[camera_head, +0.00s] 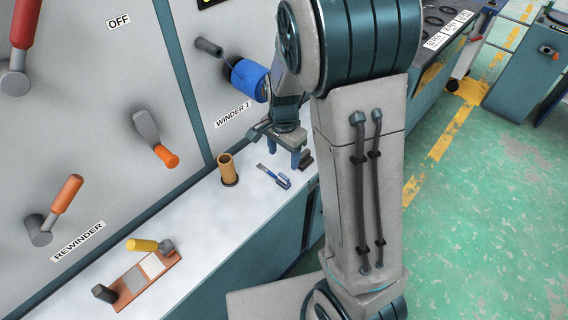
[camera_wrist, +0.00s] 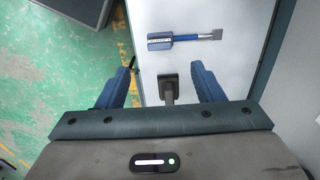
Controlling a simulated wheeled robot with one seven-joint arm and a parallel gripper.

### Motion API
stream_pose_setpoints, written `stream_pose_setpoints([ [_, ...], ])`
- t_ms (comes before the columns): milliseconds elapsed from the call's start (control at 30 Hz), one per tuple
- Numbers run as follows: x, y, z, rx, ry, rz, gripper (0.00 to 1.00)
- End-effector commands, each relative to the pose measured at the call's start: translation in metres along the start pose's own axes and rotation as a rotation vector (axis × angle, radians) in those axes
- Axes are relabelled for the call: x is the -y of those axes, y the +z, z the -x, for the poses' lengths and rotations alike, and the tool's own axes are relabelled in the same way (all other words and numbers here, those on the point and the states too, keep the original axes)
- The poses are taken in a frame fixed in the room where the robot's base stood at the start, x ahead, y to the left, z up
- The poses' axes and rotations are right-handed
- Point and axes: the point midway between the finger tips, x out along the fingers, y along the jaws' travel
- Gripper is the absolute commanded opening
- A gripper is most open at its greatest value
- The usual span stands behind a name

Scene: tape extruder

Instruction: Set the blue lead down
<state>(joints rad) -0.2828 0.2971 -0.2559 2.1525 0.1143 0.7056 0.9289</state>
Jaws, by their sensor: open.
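A slim blue piece (camera_head: 275,177) with a flat pale metal tip lies on the white ledge (camera_head: 205,212). In the wrist view the blue piece (camera_wrist: 178,41) lies beyond the fingertips, apart from them. It has a small label on its thicker end; I cannot tell for sure that it is the blue lead. A blue roll (camera_head: 249,80) sits on the spindle at the WINDER 1 label. My gripper (camera_head: 285,148) is open above the ledge. In the wrist view its blue fingers (camera_wrist: 159,68) stand wide apart with nothing held between them.
A dark block with a stem (camera_wrist: 168,88) shows between the fingers, below them. A tan tube (camera_head: 228,168) stands upright on the ledge. An orange-brown board with a yellow-handled lever (camera_head: 146,246) lies nearer. Several levers stick out of the grey panel. Green floor lies right.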

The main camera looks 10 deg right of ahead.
Motion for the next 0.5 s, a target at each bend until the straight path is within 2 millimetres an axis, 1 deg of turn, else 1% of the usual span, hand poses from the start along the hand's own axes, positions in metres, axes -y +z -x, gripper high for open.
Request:
stream_pose_setpoints([
  [33,0.001,0.000,0.009,-0.002,-0.004,0.001,0.61],
  [100,0.001,0.000,0.016,-0.001,-0.003,0.001,0.61],
  [267,-0.002,0.001,0.028,0.000,-0.006,0.016,0.61],
  [367,-0.010,0.004,0.040,0.002,-0.023,0.067,0.61],
  [500,-0.029,0.015,0.064,-0.003,-0.061,0.205,0.61],
])
